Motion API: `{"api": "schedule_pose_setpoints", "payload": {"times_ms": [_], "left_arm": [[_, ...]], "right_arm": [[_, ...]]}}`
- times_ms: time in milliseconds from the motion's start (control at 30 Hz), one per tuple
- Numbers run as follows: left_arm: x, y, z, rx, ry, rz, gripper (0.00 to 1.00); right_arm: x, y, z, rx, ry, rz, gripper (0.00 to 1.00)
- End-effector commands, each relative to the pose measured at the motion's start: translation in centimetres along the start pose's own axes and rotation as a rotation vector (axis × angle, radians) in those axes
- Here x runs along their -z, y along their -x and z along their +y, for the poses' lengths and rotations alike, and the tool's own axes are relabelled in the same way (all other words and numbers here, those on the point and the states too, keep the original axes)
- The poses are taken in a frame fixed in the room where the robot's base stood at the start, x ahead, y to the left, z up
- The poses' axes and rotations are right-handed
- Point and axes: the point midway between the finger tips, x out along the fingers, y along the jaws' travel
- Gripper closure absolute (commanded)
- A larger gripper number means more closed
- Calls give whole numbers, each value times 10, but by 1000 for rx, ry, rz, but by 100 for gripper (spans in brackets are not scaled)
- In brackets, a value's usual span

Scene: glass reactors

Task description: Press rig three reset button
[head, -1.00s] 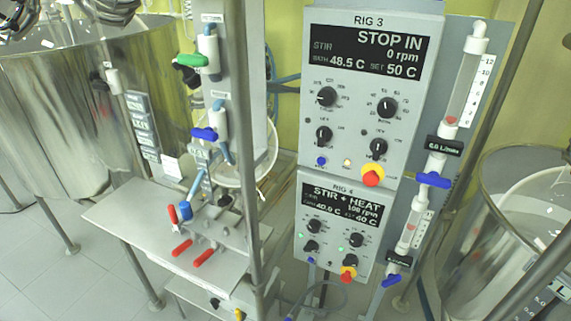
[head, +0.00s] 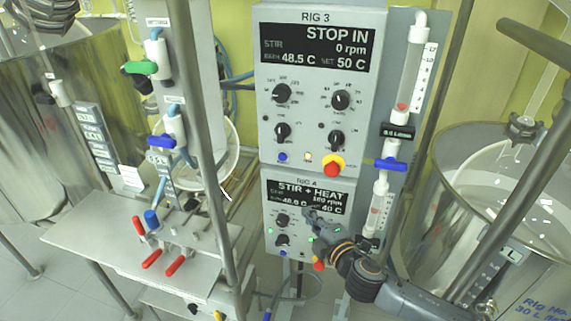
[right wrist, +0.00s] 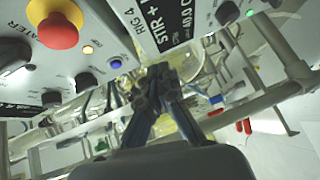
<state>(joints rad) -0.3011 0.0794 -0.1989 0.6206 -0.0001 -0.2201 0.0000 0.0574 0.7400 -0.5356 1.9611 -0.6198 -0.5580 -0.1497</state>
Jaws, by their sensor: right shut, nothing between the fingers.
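The rig 3 panel (head: 318,60) is a grey box reading STOP IN and 0 rpm. Along its bottom edge are a small blue button (head: 283,157), a lit amber lamp (head: 308,157) and a red mushroom button on a yellow collar (head: 333,166). The labels by them are too small to read. My right gripper (head: 316,218) is shut and empty, in front of the rig 4 panel, below the rig 3 buttons. In the right wrist view, the gripper tips (right wrist: 155,85) are apart from the blue button (right wrist: 115,63). My left gripper is not in view.
The rig 4 panel (head: 270,215), reading STIR + HEAT, sits directly below rig 3. Flow tubes with blue valves (head: 390,165) stand to the right. A metal post (head: 205,130) and a shelf (head: 85,235) with red handles are left.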

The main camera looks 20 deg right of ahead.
Motion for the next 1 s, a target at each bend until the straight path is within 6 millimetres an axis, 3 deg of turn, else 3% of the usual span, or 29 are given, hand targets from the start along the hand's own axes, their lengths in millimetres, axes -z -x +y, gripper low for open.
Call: {"api": "schedule_pose_setpoints", "payload": {"times_ms": [33,100,233,733,1000], "left_arm": [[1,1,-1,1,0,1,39],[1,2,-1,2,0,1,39],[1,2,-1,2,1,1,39],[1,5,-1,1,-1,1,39],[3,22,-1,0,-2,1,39]], "right_arm": [[11,6,23,-41,35,26,100],[23,13,45,-83,71,52,100],[36,23,69,-132,108,79,100],[40,21,77,-145,115,86,100],[45,-22,87,-147,113,86,100]]}}
